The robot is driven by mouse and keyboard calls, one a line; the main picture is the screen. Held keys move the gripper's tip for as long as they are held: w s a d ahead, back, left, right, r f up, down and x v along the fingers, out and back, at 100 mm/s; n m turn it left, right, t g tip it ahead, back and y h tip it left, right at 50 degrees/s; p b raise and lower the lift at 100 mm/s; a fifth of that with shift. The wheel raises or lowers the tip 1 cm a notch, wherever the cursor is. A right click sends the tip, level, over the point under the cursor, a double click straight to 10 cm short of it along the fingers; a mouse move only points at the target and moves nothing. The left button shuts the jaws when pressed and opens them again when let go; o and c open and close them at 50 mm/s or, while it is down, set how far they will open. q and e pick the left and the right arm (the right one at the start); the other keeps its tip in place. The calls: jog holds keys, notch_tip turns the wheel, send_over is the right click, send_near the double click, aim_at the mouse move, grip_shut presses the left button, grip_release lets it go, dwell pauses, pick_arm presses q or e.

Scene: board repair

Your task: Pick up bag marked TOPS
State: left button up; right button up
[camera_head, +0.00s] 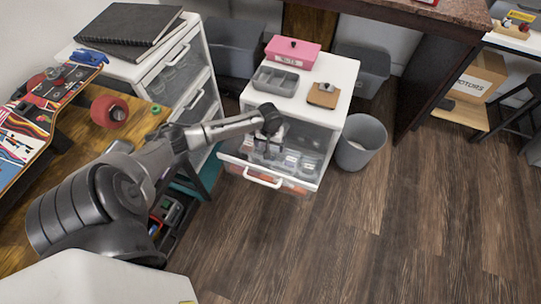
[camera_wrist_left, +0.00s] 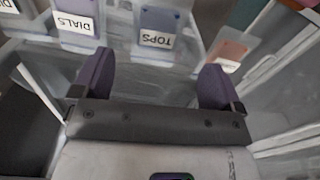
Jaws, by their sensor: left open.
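The bag marked TOPS (camera_wrist_left: 160,20) stands in the open drawer in the left wrist view. Its white label reads upside down there, and it sits just beyond the gap between my fingers. My left gripper (camera_wrist_left: 158,66) is open and empty, with its two fingers apart on either side of the TOPS bag's line. In the head view my left gripper (camera_head: 267,150) points down over the pulled-out drawer (camera_head: 240,172) of the white cabinet. The bags in the drawer are too small to read in the head view. My right gripper is not in view.
A bag marked DIALS (camera_wrist_left: 77,24) stands left of TOPS, and a reddish bag (camera_wrist_left: 230,52) stands at its right. The cabinet top (camera_head: 335,75) holds a pink box (camera_head: 292,52), a grey tray (camera_head: 276,81) and a wooden block (camera_head: 323,96). A grey bin (camera_head: 360,143) stands right of the cabinet.

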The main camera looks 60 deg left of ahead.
pick_arm(q)
jog(key=shift+d+f+b, duration=0.15)
jog(key=shift+f+b, duration=0.8)
jog(key=shift+f, duration=0.35)
jog(key=shift+d+f+b, duration=0.1)
jog(key=shift+f+b, duration=0.85)
jog(key=shift+f, duration=0.35)
jog(key=shift+w, duration=0.1)
jog(key=shift+c, duration=0.9)
jog(key=c, duration=0.8)
